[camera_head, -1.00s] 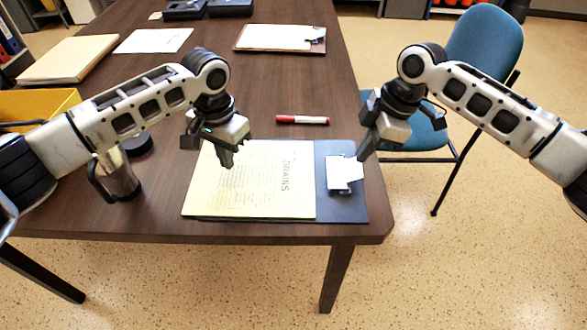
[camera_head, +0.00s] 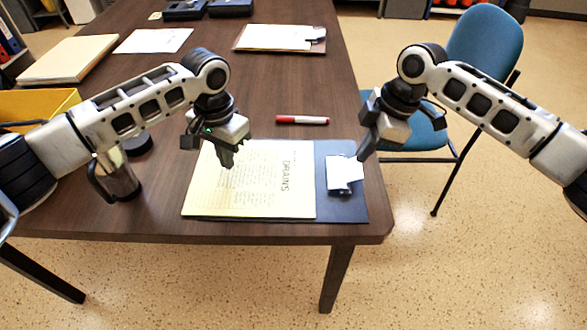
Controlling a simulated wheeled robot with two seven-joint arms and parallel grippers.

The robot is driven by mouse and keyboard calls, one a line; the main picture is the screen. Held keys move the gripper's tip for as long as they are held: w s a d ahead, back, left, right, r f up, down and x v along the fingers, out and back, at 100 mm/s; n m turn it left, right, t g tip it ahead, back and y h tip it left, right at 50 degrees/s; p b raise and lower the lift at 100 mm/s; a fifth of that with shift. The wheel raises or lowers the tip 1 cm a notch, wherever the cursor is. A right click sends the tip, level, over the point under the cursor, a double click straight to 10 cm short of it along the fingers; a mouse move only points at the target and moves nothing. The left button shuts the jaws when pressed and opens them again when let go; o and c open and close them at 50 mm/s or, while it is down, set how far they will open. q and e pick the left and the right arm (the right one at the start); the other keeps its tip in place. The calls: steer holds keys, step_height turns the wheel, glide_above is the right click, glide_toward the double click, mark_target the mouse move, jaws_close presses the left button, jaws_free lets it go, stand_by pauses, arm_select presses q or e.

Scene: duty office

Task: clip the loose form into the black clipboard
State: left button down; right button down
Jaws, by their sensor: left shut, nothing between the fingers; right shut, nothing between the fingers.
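The black clipboard (camera_head: 350,207) lies flat near the front right corner of the table, its silver clip (camera_head: 345,175) at the right end. A yellowish form (camera_head: 255,190) headed "DRAINS" lies over the board's left part. Its right edge stops short of the clip, with a strip of dark board between them. My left gripper (camera_head: 227,162) is shut and empty over the form's upper left part; I cannot tell whether it touches the paper. My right gripper (camera_head: 363,157) is shut and empty just by the clip's upper right corner; I cannot tell whether it touches the clip.
A red marker (camera_head: 302,120) lies behind the clipboard. A metal mug (camera_head: 118,176) and a yellow tray (camera_head: 38,105) stand at the left. Another clipboard (camera_head: 270,38), a white sheet (camera_head: 153,40) and a folder stack (camera_head: 68,60) lie further back. A blue chair (camera_head: 484,50) stands at the right.

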mark_target(243, 174)
steer(key=shift+d+f, duration=0.1)
steer(key=shift+f, duration=1.55)
stand_by(1.1)
arm_select(q)
steer(key=shift+f, duration=1.25)
stand_by(0.8)
steer(key=shift+d, duration=0.15)
steer(key=shift+d, duration=0.4)
steer(key=shift+d, duration=0.2)
steer(key=shift+d, duration=0.45)
steer(key=shift+d+f, duration=0.1)
arm_select(e)
steer(key=shift+s, duration=0.1)
stand_by(0.4)
arm_select(q)
steer(key=shift+d, duration=0.1)
